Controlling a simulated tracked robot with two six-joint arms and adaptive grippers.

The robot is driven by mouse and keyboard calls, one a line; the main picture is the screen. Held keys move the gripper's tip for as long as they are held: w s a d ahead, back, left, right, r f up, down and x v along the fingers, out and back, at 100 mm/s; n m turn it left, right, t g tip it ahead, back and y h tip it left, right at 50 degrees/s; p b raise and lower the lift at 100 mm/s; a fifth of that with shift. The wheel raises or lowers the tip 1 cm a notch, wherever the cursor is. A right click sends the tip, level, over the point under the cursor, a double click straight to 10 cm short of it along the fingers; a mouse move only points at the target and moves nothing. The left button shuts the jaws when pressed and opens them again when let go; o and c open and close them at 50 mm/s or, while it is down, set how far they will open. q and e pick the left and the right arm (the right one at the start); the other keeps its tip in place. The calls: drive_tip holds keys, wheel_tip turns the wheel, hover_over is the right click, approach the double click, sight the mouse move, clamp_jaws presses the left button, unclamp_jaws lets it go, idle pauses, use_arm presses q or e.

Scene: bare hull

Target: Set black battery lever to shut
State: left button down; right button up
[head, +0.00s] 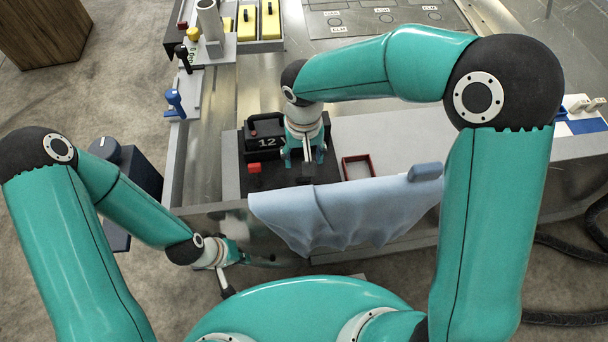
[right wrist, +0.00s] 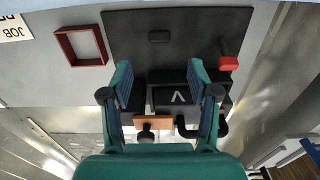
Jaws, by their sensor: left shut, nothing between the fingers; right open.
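A lever with a black knob (head: 182,52) stands on the light panel at the far left, leaning up and left. The black battery (head: 264,128) marked 12 sits on a dark plate (head: 310,176); part of it also shows in the right wrist view (right wrist: 170,97), behind my fingers. My right gripper (head: 307,160) is over the plate beside the battery. In the right wrist view its fingers (right wrist: 160,72) are wide apart, with nothing gripped. My left gripper (head: 243,257) is shut and empty, low by the hull's front edge, far from the black-knobbed lever.
A blue-handled lever (head: 174,100) stands in front of the black-knobbed one. A red-ended black handle (head: 254,168) is on the plate's left. A red-rimmed tray (head: 357,167) lies right of the plate. A light-blue cloth (head: 340,215) drapes over the front edge.

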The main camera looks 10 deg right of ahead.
sight(304, 179)
wheel_tip(304, 179, down, 9)
drive_tip(key=shift+f+b, duration=0.1)
drive_tip(key=shift+b, duration=0.65)
clamp_jaws()
